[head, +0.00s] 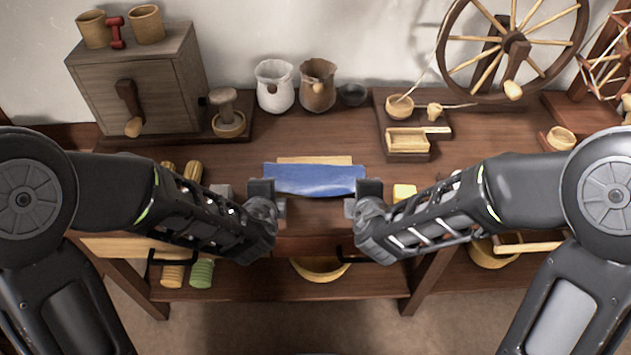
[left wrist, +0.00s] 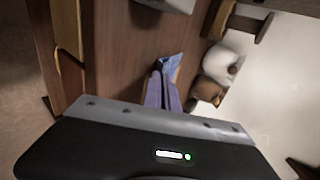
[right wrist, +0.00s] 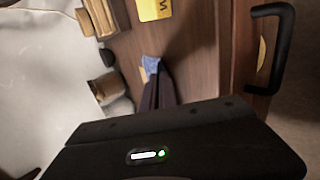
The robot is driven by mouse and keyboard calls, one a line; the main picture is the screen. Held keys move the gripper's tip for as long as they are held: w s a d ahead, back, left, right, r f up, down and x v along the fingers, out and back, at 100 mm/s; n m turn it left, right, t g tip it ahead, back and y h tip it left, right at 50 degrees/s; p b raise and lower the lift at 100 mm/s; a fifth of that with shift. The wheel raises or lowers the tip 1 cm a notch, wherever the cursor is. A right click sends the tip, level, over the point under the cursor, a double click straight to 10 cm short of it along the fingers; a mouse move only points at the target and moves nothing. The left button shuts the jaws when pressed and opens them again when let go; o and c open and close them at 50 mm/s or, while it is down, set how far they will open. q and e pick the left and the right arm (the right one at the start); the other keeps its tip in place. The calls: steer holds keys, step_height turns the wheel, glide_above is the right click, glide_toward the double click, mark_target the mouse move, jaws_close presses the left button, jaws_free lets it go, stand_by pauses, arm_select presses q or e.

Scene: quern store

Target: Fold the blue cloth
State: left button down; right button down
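The blue cloth (head: 314,181) spans the gap between my two grippers above the middle of the wooden table, with its front edge sagging slightly. My left gripper (head: 268,192) is at the cloth's left end and my right gripper (head: 362,192) at its right end. In the left wrist view, the fingers (left wrist: 161,92) are close together with the cloth (left wrist: 171,65) at their tips. In the right wrist view, the fingers (right wrist: 156,92) are also close together, with the cloth (right wrist: 151,64) at their tips. The exact pinch points are partly hidden.
A pale wooden board (head: 315,160) lies behind the cloth, partly covered by it. A yellow block (head: 404,191) is right of my right gripper. Jugs (head: 275,86), a wooden cabinet (head: 140,85) and a spinning wheel (head: 515,45) stand at the back. Drawer handles project along the front.

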arm_select(q)
steer(key=shift+s, duration=0.1)
arm_select(e)
steer(key=shift+s, duration=0.1)
arm_select(q)
steer(key=c, duration=1.3)
jaws_free()
arm_select(e)
steer(key=c, duration=1.3)
jaws_free()
arm_select(q)
steer(key=shift+r, duration=0.4)
arm_select(e)
steer(key=shift+r, duration=0.4)
arm_select(q)
steer(key=r, duration=0.2)
steer(key=s+r, duration=0.1)
steer(key=r, duration=0.2)
steer(key=s+r, duration=0.1)
steer(key=r, duration=0.2)
arm_select(e)
steer(key=r, duration=0.2)
steer(key=s+r, duration=0.1)
steer(key=r, duration=0.2)
steer(key=s+r, duration=0.1)
steer(key=r, duration=0.2)
